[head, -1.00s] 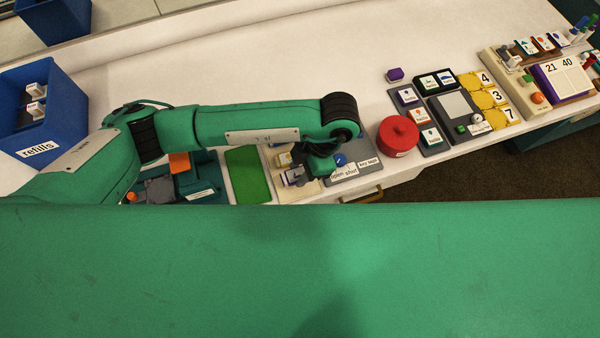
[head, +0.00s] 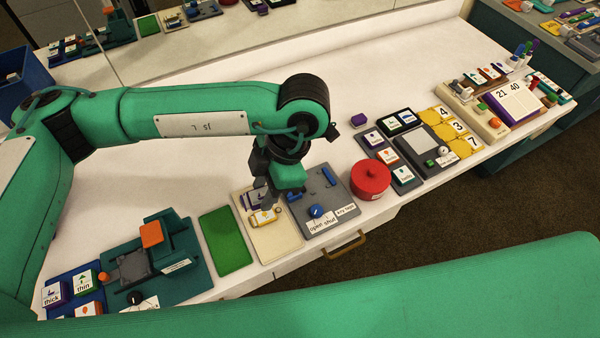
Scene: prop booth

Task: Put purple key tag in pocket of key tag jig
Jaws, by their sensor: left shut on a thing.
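The purple key tag (head: 250,199) has a pale label and shows at the back left of the cream tray (head: 277,241). I cannot tell whether the tag still touches the tray. The key tag jig (head: 338,190), a grey board with a blue knob (head: 316,211) and "open", "shut" and "key tags" labels, is just to the right. Its pocket is partly hidden by my gripper. My right gripper is not in view.
A round red pot (head: 370,179) stands right of the jig. A green mat (head: 224,240) lies left of the tray, with a teal fixture (head: 170,250) beyond it. Boards of labelled blocks fill the right side. White tabletop behind the jig is free.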

